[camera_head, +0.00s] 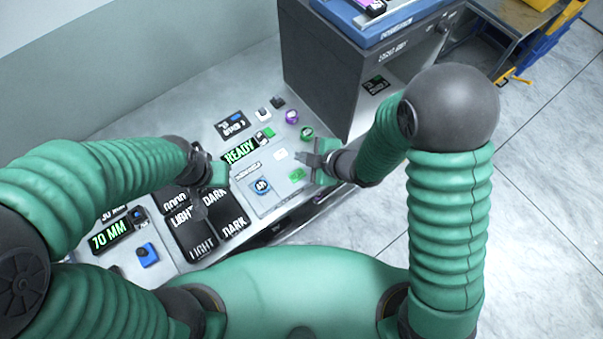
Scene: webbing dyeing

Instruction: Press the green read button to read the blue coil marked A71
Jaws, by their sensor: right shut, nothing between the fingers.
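A blue round coil (261,186) with a pale marked centre lies on a light grey plate (268,207); its marking is too small to read surely. A green square (297,175) lies at the right part of this plate, close to my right gripper. Another small green piece (269,132) sits beside the lit READY display (240,151). I cannot tell which green piece is the read button. My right gripper (304,158) is shut and empty, over the plate's upper right. My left gripper (211,179) hangs over the dark panels left of the plate; its fingers are unclear.
A purple coil (291,117) and a dark green coil (307,132) lie behind the plate. Black LIGHT and DARK panels (236,225), a 70 MM display (111,236) and a blue knob (148,255) are at left. A tall grey cabinet (325,75) stands behind.

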